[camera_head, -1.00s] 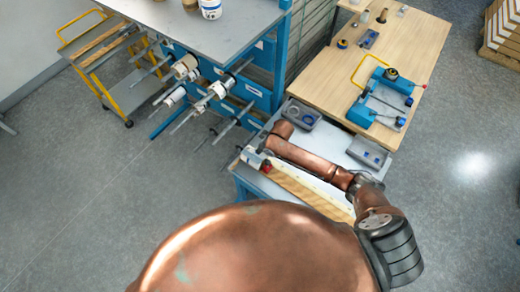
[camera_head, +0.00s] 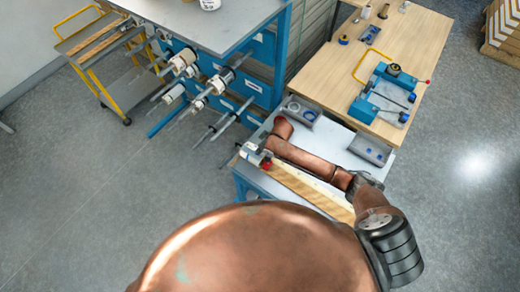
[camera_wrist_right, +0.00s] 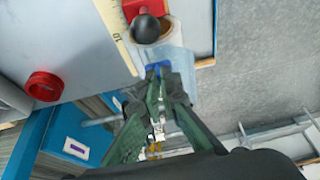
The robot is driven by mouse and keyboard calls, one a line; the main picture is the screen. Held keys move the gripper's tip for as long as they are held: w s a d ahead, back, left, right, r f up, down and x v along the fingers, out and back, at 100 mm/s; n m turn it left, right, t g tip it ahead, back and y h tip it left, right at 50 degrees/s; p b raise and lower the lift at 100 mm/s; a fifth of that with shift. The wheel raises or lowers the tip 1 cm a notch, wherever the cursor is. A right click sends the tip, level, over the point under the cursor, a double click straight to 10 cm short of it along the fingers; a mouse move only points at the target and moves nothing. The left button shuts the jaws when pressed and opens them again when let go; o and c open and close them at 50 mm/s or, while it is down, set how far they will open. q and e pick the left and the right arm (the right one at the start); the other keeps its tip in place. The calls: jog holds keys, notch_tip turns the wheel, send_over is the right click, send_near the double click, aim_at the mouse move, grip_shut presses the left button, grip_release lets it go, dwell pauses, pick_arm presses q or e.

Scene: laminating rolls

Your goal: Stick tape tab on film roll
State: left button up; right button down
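A film roll (camera_wrist_right: 180,55) with clear bluish film and a brown core lies at the end of the cutting bench, beside a red block with a black knob (camera_wrist_right: 146,28). In the right wrist view my right gripper (camera_wrist_right: 158,76) has its green fingers closed together at the tips. A small blue tape tab (camera_wrist_right: 157,67) shows between the tips, at the film's edge. I cannot tell whether the tab touches the film. In the head view my copper right arm reaches across the bench to its left end, and its gripper is mostly hidden. My left gripper is not in view.
The bench top (camera_head: 330,143) holds a wooden strip (camera_head: 310,190) and grey trays (camera_head: 370,150). A red knob (camera_wrist_right: 44,86) sits near the gripper. A blue rack (camera_head: 262,70) with several rolls on rods stands left. A blue machine (camera_head: 385,92) rests on the wooden table (camera_head: 420,40).

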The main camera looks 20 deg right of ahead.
jog(key=shift+f, duration=0.35)
jog(key=shift+f, duration=0.2)
dwell(0.7)
jog(key=c, duration=2.1)
grip_release()
jog(key=shift+r, duration=0.15)
jog(key=v, duration=1.1)
jog(key=shift+s+d+r, duration=0.1)
jog(key=shift+d+r, duration=0.05)
jog(key=shift+r, duration=0.2)
